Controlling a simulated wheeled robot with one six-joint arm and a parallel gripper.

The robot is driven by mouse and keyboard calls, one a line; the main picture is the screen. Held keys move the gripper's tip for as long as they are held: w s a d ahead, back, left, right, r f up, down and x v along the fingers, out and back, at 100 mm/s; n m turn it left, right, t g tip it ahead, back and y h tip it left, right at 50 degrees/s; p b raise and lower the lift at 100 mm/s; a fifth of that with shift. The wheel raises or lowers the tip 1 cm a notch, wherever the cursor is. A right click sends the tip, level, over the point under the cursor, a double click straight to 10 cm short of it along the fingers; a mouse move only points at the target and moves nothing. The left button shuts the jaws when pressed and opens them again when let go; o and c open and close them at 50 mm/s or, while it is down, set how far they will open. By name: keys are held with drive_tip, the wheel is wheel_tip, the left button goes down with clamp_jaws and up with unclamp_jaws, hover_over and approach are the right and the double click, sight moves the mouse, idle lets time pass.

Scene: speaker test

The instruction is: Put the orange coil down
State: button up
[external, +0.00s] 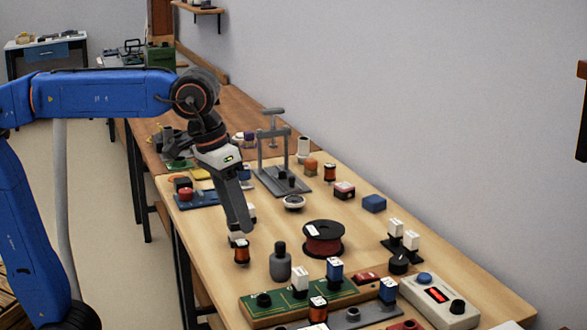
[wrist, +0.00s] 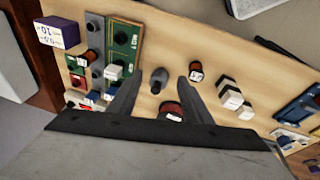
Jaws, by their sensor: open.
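An orange coil (external: 242,254) with dark ends stands upright on the light wooden table (external: 215,265), near its left edge, just below my gripper (external: 247,226) in the external view. In the wrist view the coil (wrist: 196,74) lies just beyond and right of the right fingertip, apart from it. My gripper (wrist: 160,92) is open, with nothing held between its fingers. Two similar orange-red coils show: one (external: 318,309) at the front and one (external: 329,173) farther back.
A grey bottle-shaped piece (external: 280,263) stands right of the coil, and white-topped blocks (external: 237,237) stand behind it. A red wire spool (external: 323,240) lies farther right. A green board (external: 300,297) lies in front. Bare wood shows around the coil.

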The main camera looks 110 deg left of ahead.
drive_tip(key=s+d+f+m+t+h, duration=0.1)
drive_tip(key=s+d+f+m, duration=0.9)
drive_tip(key=s+d+f, duration=0.5)
drive_tip(key=s+f, duration=0.4)
drive_tip(key=shift+s+d+f+t, duration=0.15)
drive_tip(key=shift+d+f+t, duration=0.1)
drive_tip(key=shift+d+t, duration=0.15)
